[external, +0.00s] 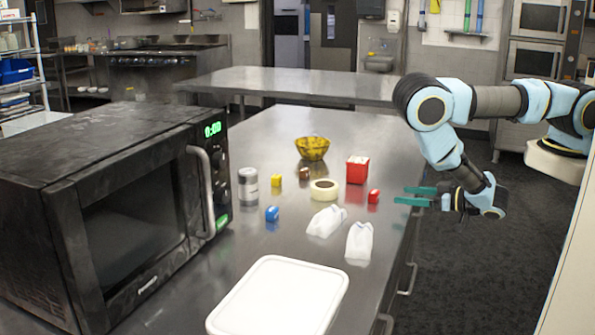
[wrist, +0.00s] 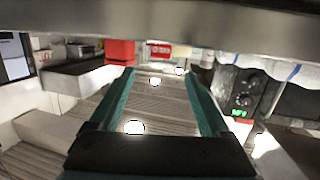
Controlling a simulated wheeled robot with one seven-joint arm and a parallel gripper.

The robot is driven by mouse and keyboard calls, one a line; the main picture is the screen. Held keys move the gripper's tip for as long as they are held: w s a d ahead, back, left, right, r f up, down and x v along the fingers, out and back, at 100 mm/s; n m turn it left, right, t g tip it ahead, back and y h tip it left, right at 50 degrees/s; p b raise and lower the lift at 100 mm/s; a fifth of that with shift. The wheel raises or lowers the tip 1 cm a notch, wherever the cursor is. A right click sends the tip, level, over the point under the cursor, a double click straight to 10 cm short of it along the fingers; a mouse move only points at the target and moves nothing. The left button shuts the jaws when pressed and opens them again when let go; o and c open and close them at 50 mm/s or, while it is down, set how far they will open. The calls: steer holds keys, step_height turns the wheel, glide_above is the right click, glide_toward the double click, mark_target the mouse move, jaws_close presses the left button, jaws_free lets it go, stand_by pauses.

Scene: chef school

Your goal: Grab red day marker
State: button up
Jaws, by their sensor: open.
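The red day marker (external: 374,196) is a small red block on the steel counter, near its right edge in the external view. In the wrist view, which looks upside down, a small red piece with pale marks (wrist: 158,50) shows ahead between the fingers and seems to be the same marker. My gripper (external: 402,196) has teal fingers, is open and empty, and points left at the marker from the right, with a gap between them. The fingers also show in the wrist view (wrist: 158,74).
A larger red box (external: 357,170) stands just behind the marker. A blue block (external: 272,214), a yellow bowl (external: 312,148) and a microwave (external: 130,215) are farther left.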

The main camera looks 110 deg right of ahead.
mark_target(376, 192)
steer(key=shift+s, duration=0.2)
steer(key=shift+w+d+f+b, duration=0.15)
steer(key=shift+d+b, duration=0.1)
steer(key=shift+b, duration=0.15)
steer(key=b+x, duration=0.4)
steer(key=shift+d, duration=0.1)
steer(key=shift+w+d, duration=0.25)
steer(key=b+x, duration=0.2)
steer(key=b, duration=0.2)
steer(key=shift+w+d+f, duration=0.15)
steer(key=shift+w+f, duration=0.05)
steer(key=shift+w, duration=0.2)
steer(key=shift+w+d+b, duration=0.2)
steer(key=shift+d+b, duration=0.05)
steer(key=shift+b, duration=0.05)
steer(key=shift+w+d+r+p, duration=0.3)
steer(key=shift+d+p, duration=0.2)
steer(key=shift+p, duration=0.1)
steer(key=shift+w+d+f, duration=0.2)
steer(key=shift+w+d, duration=0.05)
steer(key=shift+d, duration=0.1)
